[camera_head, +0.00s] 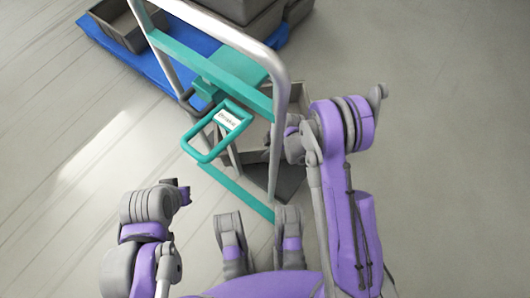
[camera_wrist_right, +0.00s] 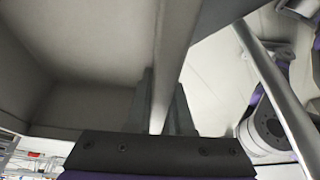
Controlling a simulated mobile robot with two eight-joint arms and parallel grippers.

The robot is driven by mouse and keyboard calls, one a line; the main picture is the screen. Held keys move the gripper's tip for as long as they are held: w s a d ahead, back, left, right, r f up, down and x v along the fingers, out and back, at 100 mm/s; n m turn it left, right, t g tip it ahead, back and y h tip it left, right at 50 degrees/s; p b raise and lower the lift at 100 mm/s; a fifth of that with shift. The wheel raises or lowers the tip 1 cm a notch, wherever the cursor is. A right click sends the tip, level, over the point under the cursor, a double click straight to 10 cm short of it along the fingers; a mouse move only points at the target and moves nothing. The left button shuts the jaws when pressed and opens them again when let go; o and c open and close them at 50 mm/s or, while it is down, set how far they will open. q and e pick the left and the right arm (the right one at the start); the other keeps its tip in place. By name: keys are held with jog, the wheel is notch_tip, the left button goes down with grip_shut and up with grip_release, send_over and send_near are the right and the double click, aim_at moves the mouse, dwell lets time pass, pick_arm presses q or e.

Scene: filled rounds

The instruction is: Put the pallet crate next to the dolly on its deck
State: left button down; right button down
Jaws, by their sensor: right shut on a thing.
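A grey crate (camera_head: 288,183) shows behind and through the dolly's upright frame in the head view. My right gripper (camera_head: 276,142) is shut on its wall. In the right wrist view the fingers (camera_wrist_right: 163,108) straddle the grey crate's wall (camera_wrist_right: 172,55), with its inside to the left. The dolly has a silver tube handle (camera_head: 283,95) and teal bars (camera_head: 243,193). Its deck is mostly hidden, and I cannot tell whether the crate touches it. My left gripper (camera_head: 182,191) is near the lower left, apart from these things; its opening is too small to judge.
A blue pallet (camera_head: 135,62) at the upper left bears an open grey crate (camera_head: 118,28) and more grey crates (camera_head: 268,18). A teal looped handle (camera_head: 205,152) with a white label juts toward me. The floor is clear at left and right.

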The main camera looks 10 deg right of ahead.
jog(key=shift+f, duration=0.8)
jog(key=c, duration=0.8)
grip_release()
jog(key=shift+f, duration=0.1)
jog(key=p+v, duration=0.3)
jog(key=v, duration=0.9)
jog(key=shift+d+r, duration=0.1)
jog(key=shift+r, duration=0.2)
jog(key=s+d+r+m+t+h, duration=0.1)
jog(key=s+d+r+m, duration=0.15)
jog(key=r+m, duration=0.45)
jog(key=s+d+r+m+t+h, duration=0.1)
jog(key=s+d+r+m, duration=0.1)
jog(key=s+r+m, duration=0.3)
jog(key=s+d+r+m+t+h, duration=0.2)
jog(key=s+r+m, duration=0.4)
jog(key=s+r, duration=0.3)
jog(key=s, duration=0.3)
jog(key=shift+s+d, duration=0.25)
